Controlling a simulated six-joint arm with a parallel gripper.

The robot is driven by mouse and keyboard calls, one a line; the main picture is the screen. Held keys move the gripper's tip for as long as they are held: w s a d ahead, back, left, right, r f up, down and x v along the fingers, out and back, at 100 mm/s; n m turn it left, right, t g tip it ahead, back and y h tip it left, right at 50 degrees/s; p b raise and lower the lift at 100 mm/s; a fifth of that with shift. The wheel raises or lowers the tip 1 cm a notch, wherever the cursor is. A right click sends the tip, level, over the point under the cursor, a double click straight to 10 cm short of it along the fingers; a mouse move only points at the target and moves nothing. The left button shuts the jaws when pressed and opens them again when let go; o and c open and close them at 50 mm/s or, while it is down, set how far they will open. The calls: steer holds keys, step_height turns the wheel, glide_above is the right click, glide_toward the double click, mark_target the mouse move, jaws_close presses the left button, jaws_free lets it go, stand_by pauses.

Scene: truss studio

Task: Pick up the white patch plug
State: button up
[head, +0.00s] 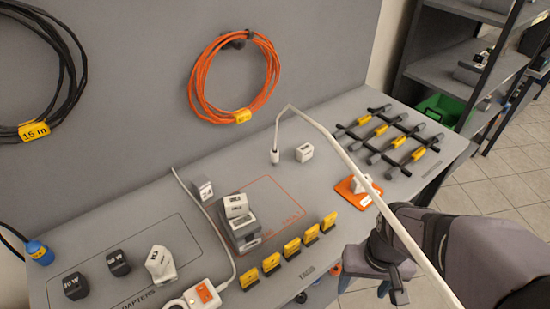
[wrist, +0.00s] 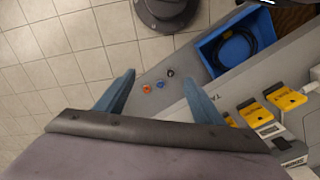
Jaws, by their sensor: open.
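A small white plug (head: 275,156) stands upright on the grey bench in the head view, at the end of a white cable (head: 345,152). The cable rises from it, bends and runs to the lower right, passing in front of my arm. I take this as the white patch plug. My gripper (head: 372,286) is at the lower right, beyond the bench's front edge and well apart from the plug. In the wrist view my gripper (wrist: 160,86) is open with nothing between its fingers; floor and a grey surface show beyond them. The plug is not visible there.
A white block (head: 304,152) stands right of the plug. An orange plate (head: 357,194) bears a white piece. Yellow tags (head: 292,247) line the front edge. A black rack (head: 388,137) is at right. A blue bin (wrist: 230,47) holds black cable. Bench around the plug is mostly clear.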

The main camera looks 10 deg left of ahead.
stand_by(0.3)
steer(key=c, duration=0.5)
step_height(320, 180, up, 4)
steer(key=n+t+y+p, duration=0.2)
steer(key=n+t+p, duration=0.2)
steer(key=n, duration=0.1)
glide_above(275, 153)
steer(key=s+d, duration=0.1)
steer(key=s, duration=0.1)
steer(key=shift+x, duration=0.8)
steer(key=shift+w+f+p, duration=0.1)
steer(key=shift+p, duration=0.25)
